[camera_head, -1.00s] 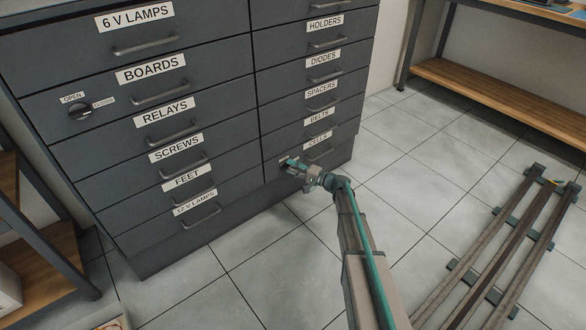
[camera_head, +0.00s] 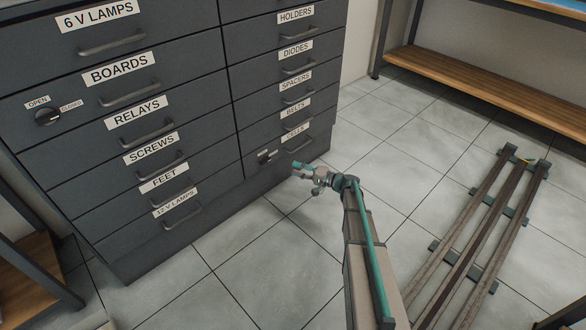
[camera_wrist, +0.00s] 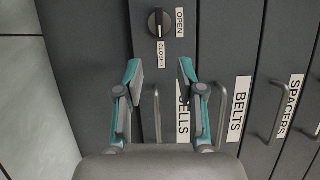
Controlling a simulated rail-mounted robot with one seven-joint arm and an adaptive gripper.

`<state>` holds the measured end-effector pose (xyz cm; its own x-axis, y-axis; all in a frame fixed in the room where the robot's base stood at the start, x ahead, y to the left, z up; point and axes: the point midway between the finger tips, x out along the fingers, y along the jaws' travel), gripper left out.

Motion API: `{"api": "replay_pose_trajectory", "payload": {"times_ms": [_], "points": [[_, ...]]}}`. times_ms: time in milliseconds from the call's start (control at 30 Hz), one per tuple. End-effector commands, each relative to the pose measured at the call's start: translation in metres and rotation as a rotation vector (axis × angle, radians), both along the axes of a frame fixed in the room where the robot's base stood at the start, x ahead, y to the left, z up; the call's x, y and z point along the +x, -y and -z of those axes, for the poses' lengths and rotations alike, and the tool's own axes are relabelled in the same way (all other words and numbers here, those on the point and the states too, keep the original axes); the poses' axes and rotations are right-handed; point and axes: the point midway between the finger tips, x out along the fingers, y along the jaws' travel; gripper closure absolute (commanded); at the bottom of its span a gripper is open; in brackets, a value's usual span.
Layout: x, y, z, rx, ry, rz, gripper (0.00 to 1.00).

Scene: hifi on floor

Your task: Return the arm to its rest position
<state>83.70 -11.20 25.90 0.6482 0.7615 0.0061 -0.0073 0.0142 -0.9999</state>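My arm reaches up from the bottom of the head view. My gripper (camera_head: 298,167) is in front of the lower right part of the grey drawer cabinet (camera_head: 225,213). In the wrist view my gripper (camera_wrist: 160,72) has its two teal-and-grey fingers apart with nothing between them. A dark rotary knob (camera_wrist: 158,22) with OPEN and CLOSED labels lies beyond the fingertips, apart from them. The same knob shows in the head view (camera_head: 265,156), just left of the gripper.
The drawers look shut, and their handles stick out. A second knob (camera_head: 47,116) is at the cabinet's left. A rail track (camera_head: 470,240) lies on the tiled floor at right. A bench with a wooden shelf (camera_head: 480,85) stands behind. Open floor lies between cabinet and track.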

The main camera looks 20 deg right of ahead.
Motion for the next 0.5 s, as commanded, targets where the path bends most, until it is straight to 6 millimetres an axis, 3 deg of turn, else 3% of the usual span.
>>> {"api": "replay_pose_trajectory", "payload": {"times_ms": [500], "points": [[-0.0014, -0.0011, 0.0047, 0.005, -0.04, -0.008, 0.61]]}}
